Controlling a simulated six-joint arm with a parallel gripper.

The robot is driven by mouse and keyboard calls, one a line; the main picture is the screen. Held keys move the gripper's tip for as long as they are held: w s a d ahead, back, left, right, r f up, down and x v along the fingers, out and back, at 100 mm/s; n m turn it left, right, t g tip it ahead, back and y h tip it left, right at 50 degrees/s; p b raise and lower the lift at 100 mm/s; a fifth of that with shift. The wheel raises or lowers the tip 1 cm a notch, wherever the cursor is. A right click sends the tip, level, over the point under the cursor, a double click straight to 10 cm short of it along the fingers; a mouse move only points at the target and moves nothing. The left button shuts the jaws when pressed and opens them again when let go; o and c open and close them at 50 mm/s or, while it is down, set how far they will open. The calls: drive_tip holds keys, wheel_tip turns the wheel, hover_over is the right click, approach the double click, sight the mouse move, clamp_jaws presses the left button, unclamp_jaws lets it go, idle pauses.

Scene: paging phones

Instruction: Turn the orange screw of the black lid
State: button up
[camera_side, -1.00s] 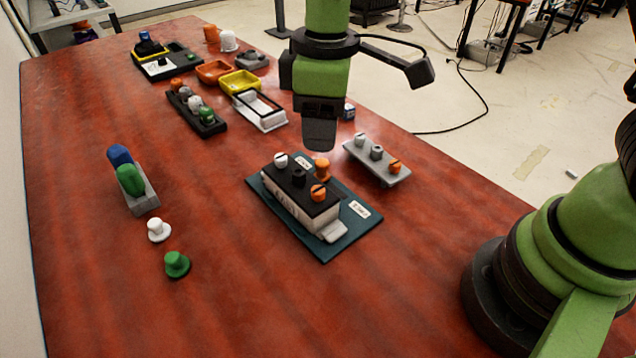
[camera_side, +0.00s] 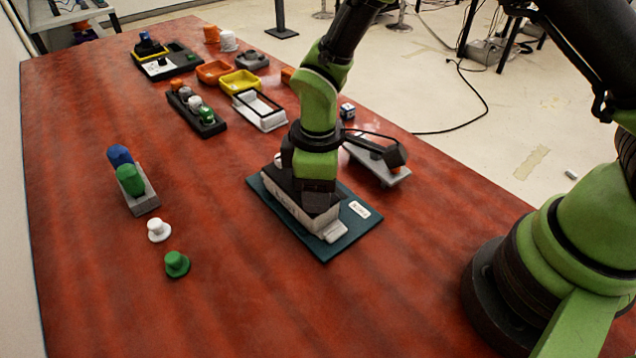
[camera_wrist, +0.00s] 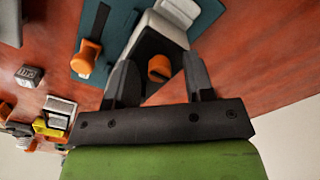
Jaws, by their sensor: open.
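The white box (camera_side: 285,207) with the black lid (camera_side: 270,178) sits on a teal plate (camera_side: 362,228). My gripper (camera_side: 317,205) points down over the near end of the lid and hides most of its screws in the side view. In the wrist view the slotted orange screw (camera_wrist: 160,68) of the lid (camera_wrist: 150,45) shows between the two open fingers of my gripper (camera_wrist: 159,60). I cannot tell whether the fingers touch it. A second orange knob (camera_wrist: 87,57) stands on the teal plate beside the box. A white screw (camera_side: 278,160) shows partly behind my gripper.
A grey rack (camera_side: 378,165) stands right of the plate, partly behind my wrist. A white frame (camera_side: 262,112), a yellow tray (camera_side: 240,83) and a black rack (camera_side: 198,118) lie farther back. White (camera_side: 158,230) and green (camera_side: 177,264) pieces lie left. The front table is clear.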

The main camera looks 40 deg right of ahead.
clamp_jaws()
drive_tip(key=shift+m, duration=0.5)
drive_tip(key=m, duration=0.7)
drive_tip(key=shift+m, duration=0.3)
drive_tip(key=m, duration=0.4)
drive_tip(key=shift+m, duration=0.3)
drive_tip(key=m, duration=0.4)
drive_tip(key=shift+m, duration=0.3)
